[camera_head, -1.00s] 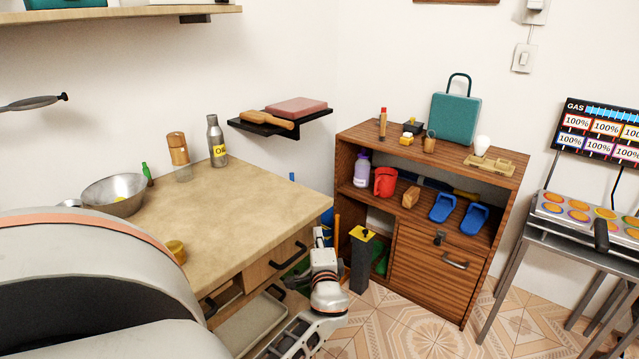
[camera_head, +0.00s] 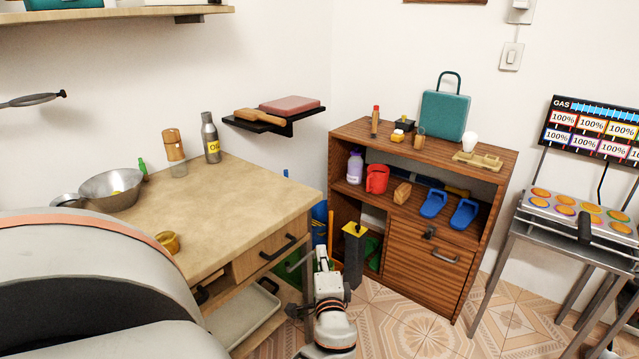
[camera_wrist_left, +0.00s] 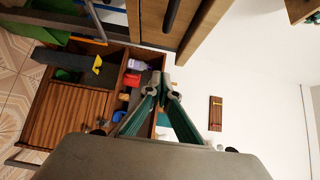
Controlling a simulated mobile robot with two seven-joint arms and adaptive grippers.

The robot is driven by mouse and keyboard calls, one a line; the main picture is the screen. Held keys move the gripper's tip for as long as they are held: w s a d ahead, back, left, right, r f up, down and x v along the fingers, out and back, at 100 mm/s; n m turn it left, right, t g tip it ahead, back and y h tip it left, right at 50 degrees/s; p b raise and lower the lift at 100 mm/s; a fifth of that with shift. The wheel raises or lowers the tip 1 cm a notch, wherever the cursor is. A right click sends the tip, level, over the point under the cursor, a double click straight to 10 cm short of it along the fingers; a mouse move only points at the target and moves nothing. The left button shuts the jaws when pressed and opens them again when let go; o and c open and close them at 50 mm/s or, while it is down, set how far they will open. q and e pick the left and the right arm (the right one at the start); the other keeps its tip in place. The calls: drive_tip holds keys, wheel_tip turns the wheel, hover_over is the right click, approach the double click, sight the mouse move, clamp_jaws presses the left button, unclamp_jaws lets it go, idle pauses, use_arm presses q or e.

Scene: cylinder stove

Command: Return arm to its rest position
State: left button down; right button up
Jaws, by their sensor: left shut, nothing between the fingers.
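My left gripper (camera_head: 321,258) is shut and empty. In the head view it is at the lower middle, beside the right end of the wooden counter (camera_head: 230,210) and in front of the dark post with a yellow top (camera_head: 355,258). Its grey and white wrist shows below it, over the tiled floor. In the left wrist view the gripper's fingers (camera_wrist_left: 163,88) meet at their tips with nothing between them, and the brown cabinet (camera_wrist_left: 75,118) shows sideways behind them. My right gripper does not show in either view.
The brown cabinet (camera_head: 430,275) stands behind and right of the gripper. The counter's drawer (camera_head: 270,255) and a lower shelf tray (camera_head: 237,315) are close on the left. A metal stand with a burner panel (camera_head: 575,212) is at the right. Tiled floor (camera_head: 400,320) lies open between.

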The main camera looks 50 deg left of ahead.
use_arm(q)
drive_tip(key=shift+s+d, duration=0.3)
drive_tip(key=shift+d, duration=0.15)
drive_tip(key=shift+f, duration=0.1)
